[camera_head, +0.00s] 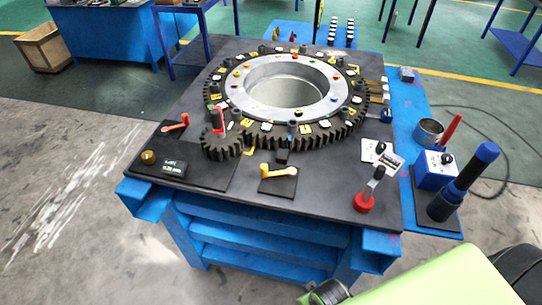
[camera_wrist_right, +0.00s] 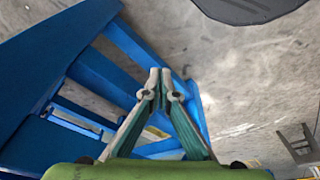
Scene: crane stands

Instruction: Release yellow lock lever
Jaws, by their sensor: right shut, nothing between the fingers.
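In the head view, my green right arm enters at the lower right, low in front of the table. My left gripper is not in view.
A large toothed ring (camera_head: 284,95) and small gear (camera_head: 221,144) stand behind the lever. A red lever (camera_head: 175,123) and a display box (camera_head: 173,168) are left; a red-based joystick (camera_head: 364,203) is right. The blue stand (camera_head: 270,235) lies below the table top.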

